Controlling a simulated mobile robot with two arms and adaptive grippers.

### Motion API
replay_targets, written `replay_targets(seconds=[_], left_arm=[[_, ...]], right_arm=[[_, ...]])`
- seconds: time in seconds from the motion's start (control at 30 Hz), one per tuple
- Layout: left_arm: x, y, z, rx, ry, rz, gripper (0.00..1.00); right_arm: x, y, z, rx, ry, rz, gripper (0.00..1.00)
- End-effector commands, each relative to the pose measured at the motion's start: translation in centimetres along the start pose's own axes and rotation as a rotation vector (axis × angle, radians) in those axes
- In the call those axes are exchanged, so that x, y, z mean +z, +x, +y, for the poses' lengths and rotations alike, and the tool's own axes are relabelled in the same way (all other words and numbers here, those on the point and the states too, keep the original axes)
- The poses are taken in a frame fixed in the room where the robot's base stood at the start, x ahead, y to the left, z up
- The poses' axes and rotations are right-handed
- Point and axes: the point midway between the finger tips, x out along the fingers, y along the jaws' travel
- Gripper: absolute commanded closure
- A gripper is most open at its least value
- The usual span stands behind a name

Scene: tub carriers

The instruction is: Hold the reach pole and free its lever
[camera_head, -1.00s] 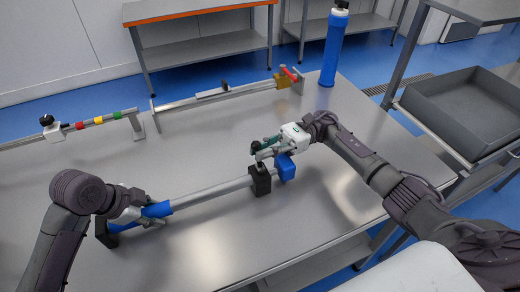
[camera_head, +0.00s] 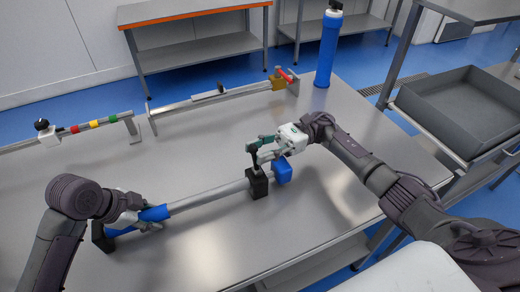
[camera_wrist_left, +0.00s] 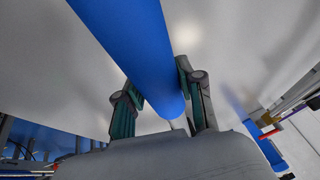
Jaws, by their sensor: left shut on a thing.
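The reach pole (camera_head: 208,197) lies along the front of the table, a grey tube with a blue grip (camera_head: 155,213) at its left end. My left gripper (camera_head: 147,219) is shut on this grip; in the left wrist view the blue grip (camera_wrist_left: 125,35) runs between both fingers. A black block (camera_head: 258,184) and a blue block (camera_head: 282,171) sit at the pole's right end. A dark upright lever (camera_head: 254,149) rises above the black block. My right gripper (camera_head: 262,150) is at the lever, its fingers around or beside it; whether they grip it is unclear.
Behind the pole stand a rail with a brass block and red handle (camera_head: 281,80), and a rail with coloured bands (camera_head: 95,124). A blue cylinder (camera_head: 328,48) stands at the table's far corner. A grey tub (camera_head: 460,150) is to the right. The table's middle is clear.

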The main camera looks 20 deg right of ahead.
Motion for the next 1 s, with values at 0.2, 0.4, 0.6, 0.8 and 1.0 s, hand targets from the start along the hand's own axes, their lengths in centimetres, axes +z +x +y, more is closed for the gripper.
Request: replay_targets(seconds=[0.2, 0.4, 0.6, 0.8, 1.0], left_arm=[[0.2, 0.1, 0.0, 0.002, -0.003, -0.005, 1.00], [0.2, 0.0, -0.1, -0.001, -0.003, -0.006, 1.00], [0.2, -0.1, -0.1, -0.003, -0.003, -0.006, 1.00], [0.2, -0.1, -0.1, -0.004, -0.003, -0.005, 1.00], [0.2, -0.1, -0.2, -0.005, -0.003, -0.005, 0.54]], right_arm=[[0.1, -3.3, -0.1, -0.006, -0.001, 0.000, 0.62], [0.1, -6.2, -0.1, -0.004, -0.002, 0.000, 0.62], [0.1, -7.3, 0.0, -0.002, -0.004, -0.002, 0.62], [0.1, -7.3, 0.0, -0.001, -0.003, -0.002, 0.62], [0.1, -7.3, 0.0, -0.001, -0.003, -0.002, 0.62]])
